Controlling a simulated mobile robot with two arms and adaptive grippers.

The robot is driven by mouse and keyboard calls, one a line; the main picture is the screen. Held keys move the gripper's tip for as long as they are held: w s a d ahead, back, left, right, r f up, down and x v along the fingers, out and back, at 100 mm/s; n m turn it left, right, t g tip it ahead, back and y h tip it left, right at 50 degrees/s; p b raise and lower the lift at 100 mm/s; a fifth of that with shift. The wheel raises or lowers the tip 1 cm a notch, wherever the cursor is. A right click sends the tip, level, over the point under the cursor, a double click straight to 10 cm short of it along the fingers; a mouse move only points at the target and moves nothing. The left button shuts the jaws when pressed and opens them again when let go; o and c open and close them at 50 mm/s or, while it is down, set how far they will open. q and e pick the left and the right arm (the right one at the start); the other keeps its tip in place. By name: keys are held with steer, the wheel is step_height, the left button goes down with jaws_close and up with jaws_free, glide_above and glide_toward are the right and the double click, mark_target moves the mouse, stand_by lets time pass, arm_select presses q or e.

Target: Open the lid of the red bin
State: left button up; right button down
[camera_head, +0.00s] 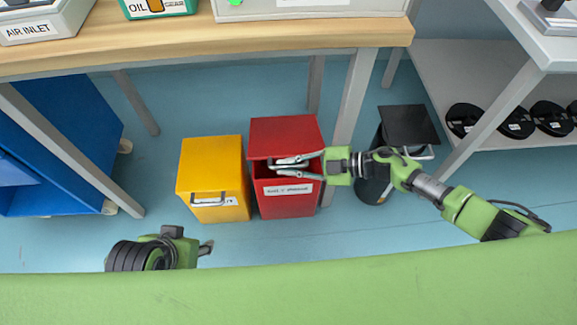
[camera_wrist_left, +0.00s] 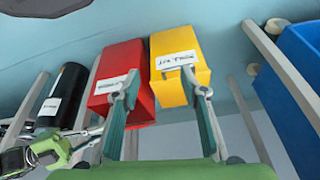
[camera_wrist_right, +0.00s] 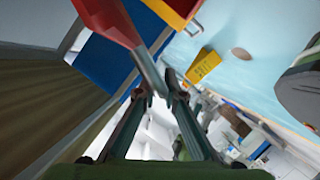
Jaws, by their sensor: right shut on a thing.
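The red bin (camera_head: 289,203) stands on the floor under the table edge, with a white label on its front. Its red lid (camera_head: 283,134) is partly raised at the front, and a dark gap shows between lid and bin. My right gripper (camera_head: 292,167) is at the lid's front edge, shut on the lid's handle; the fingers partly hide the handle. In the right wrist view the red lid (camera_wrist_right: 105,20) reaches in towards the fingers. My left gripper (camera_head: 206,247) is low in front of the yellow bin; its fingers are apart and empty in the left wrist view (camera_wrist_left: 162,85).
A yellow bin (camera_head: 212,166) with a shut lid stands close left of the red bin. A black bin (camera_head: 408,125) stands to the right, behind my right arm. The wooden table (camera_head: 200,42) overhangs behind, with grey legs. Blue floor is clear in front.

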steer(key=r, duration=0.1)
steer(key=w+r+p, duration=0.1)
steer(key=r, duration=0.1)
steer(key=shift+w+p, duration=0.25)
steer(key=shift+p, duration=0.1)
arm_select(q)
steer(key=shift+s+a+f+g, duration=0.2)
steer(key=shift+s+f+g, duration=0.1)
steer(key=shift+s+g, duration=0.3)
steer(key=shift+s, duration=0.1)
arm_select(e)
steer(key=c, duration=2.1)
jaws_free()
steer(key=shift+c, duration=0.2)
steer(key=shift+f, duration=0.1)
steer(key=shift+d, duration=0.1)
steer(key=v, duration=1.2)
steer(key=shift+s, duration=0.1)
